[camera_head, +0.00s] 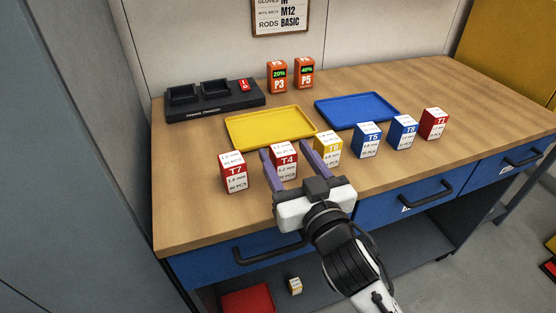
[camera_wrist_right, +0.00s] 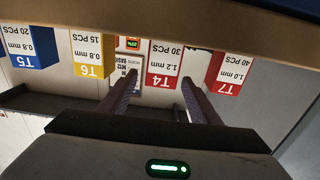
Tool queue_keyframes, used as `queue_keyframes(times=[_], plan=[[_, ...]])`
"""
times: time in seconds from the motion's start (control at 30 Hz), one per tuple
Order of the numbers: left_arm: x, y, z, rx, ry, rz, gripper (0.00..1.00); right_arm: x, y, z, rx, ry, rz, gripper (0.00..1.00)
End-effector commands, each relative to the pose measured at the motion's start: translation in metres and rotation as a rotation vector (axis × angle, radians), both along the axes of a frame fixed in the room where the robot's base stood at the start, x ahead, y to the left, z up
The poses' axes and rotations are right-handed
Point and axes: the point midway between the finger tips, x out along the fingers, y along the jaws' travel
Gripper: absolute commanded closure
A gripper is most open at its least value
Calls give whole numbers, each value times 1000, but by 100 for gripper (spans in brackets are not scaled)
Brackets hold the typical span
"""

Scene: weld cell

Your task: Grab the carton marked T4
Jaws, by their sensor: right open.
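The T4 carton (camera_head: 287,161), a small red and white box, stands upright on the wooden bench in front of the yellow tray. My right gripper (camera_head: 284,150) is open, its two purple fingers pointing at T4 from the front edge, one on each side of it in the head view. In the right wrist view T4 (camera_wrist_right: 163,64) appears upside down between the fingertips (camera_wrist_right: 159,80). No touch shows, and I cannot tell how far the fingers reach along its sides. My left gripper is out of view.
Close neighbours are the red T7 carton (camera_head: 233,172) on the left and yellow T6 (camera_head: 328,150) on the right. Blue T5 (camera_head: 367,140) and more cartons stand further right. Behind are a yellow tray (camera_head: 233,134), a blue tray (camera_head: 391,114) and a dark charger (camera_head: 214,101).

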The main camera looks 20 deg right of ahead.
Motion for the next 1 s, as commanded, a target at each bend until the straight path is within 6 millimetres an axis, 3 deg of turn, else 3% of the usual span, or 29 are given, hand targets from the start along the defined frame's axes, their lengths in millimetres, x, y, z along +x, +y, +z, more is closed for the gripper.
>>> queue_keyframes(times=[0.5,0.77,1.0], plan=[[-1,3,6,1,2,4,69,59,3,1,-1,-1,3,43],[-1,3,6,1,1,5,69,62,3,0,0,0,3,43],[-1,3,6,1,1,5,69,62,3,0,0,0,3,82]])
